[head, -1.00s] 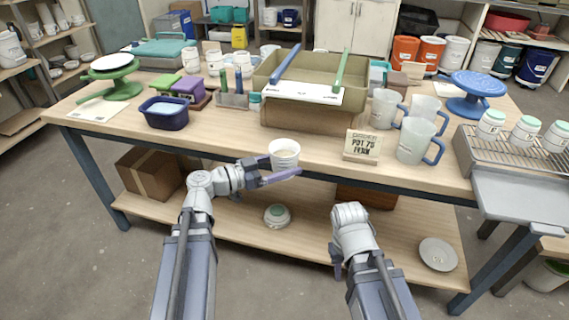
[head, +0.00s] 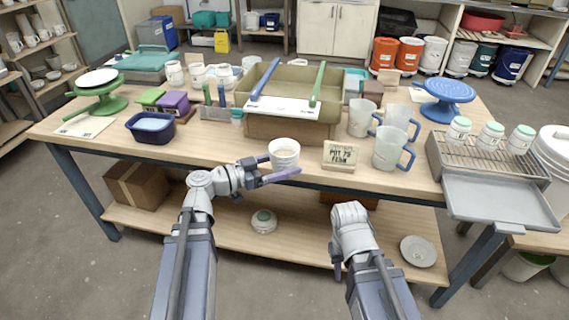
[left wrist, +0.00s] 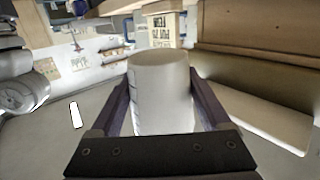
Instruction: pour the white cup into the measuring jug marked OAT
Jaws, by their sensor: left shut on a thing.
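The white cup (head: 285,157) is held upright in front of the table's front edge, with something pale inside it. My left gripper (head: 274,170) is shut on the cup. In the left wrist view the cup (left wrist: 161,90) sits between the two fingers. Three clear measuring jugs with blue handles stand on the table right of the cup: a front jug (head: 389,150), a back left jug (head: 360,119) and a back right jug (head: 397,117). I cannot read a mark OAT on any of them. My right gripper (head: 338,258) hangs low before the table, apart from everything; its fingers do not show clearly.
A sign (head: 340,155) stands between the cup and the jugs. An olive tub (head: 287,127) with two sticks across it is behind the cup. A wire rack (head: 480,152) with several lidded jars is right of the jugs. A blue turntable (head: 447,92) stands behind.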

